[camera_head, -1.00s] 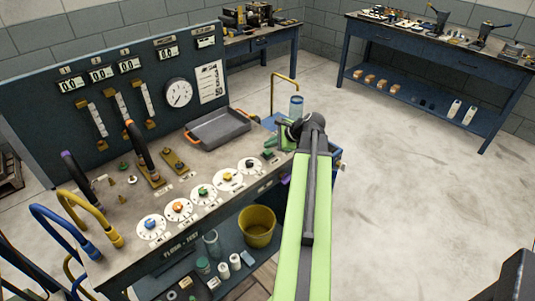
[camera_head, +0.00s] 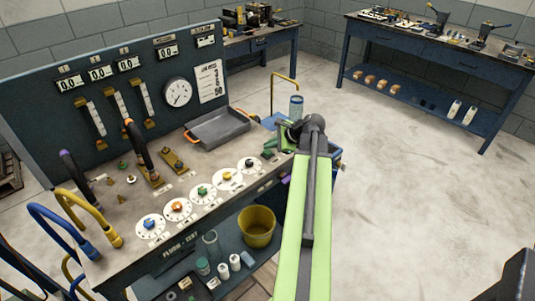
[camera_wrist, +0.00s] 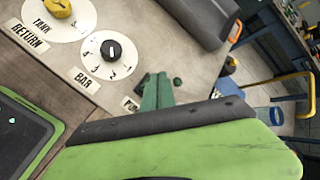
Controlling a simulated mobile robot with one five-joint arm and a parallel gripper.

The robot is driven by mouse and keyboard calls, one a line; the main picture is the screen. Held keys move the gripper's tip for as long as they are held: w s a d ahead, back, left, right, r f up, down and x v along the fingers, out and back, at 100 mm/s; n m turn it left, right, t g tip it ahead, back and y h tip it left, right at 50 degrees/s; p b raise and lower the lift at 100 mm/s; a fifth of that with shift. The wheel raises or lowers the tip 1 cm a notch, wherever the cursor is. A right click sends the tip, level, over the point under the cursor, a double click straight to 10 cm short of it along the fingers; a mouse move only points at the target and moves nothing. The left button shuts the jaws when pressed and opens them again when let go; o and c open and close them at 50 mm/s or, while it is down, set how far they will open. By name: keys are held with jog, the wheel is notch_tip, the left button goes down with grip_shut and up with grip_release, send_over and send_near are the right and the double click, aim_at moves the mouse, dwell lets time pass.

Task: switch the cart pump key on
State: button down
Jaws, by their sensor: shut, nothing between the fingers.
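The flush-test cart (camera_head: 120,235) carries a panel with a row of dials. In the wrist view a label starting "PU" (camera_wrist: 131,104) lies on the panel top (camera_wrist: 112,97), partly cut off by my gripper (camera_wrist: 157,77). My gripper's green fingers are shut and empty, at the panel top just beside that label. The pump key is not clearly visible; the fingers seem to cover its place. A small dark green round piece (camera_wrist: 177,81) sits just right of the fingertips. In the head view my gripper (camera_head: 274,146) is at the panel's right end, partly hidden by my arm.
The BAR dial (camera_wrist: 111,50) with a black knob is close to the left of my fingers. A grey tray (camera_head: 218,129) sits behind on the cart. A yellow handle (camera_head: 284,76) rises beyond the cart's right end. The floor to the right is clear.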

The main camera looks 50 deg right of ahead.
aim_at(270, 152)
jog(key=shift+f+b, duration=0.45)
jog(key=shift+b, duration=0.05)
dwell(0.3)
jog(key=shift+r, duration=0.1)
jog(key=shift+r+p, duration=0.85)
jog(key=shift+p, duration=0.15)
notch_tip(270, 152, up, 6)
jog(key=p, duration=0.6)
